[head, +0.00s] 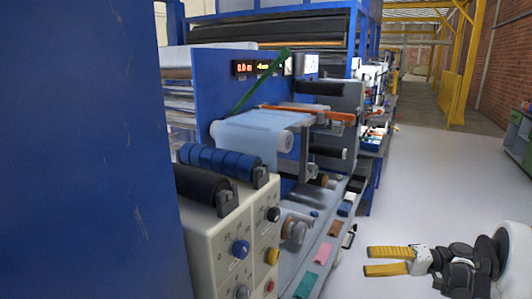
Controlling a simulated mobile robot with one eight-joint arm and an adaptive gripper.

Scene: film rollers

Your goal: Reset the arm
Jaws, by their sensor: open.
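My gripper (388,261) is at the lower right of the head view, with two yellow fingers pointing left. The fingers are parallel and apart, with nothing between them. My arm (470,262) reaches in from the right edge, low in the picture, over the grey floor. The gripper is right of the film machine and apart from it.
The blue film machine (222,88) stands left and centre, with a pale film roll (250,132), a blue roller (218,160) and a beige knob panel (235,245). A blue panel (85,150) fills the left. Open floor (435,170) lies right, with green cabinets (520,135) beyond.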

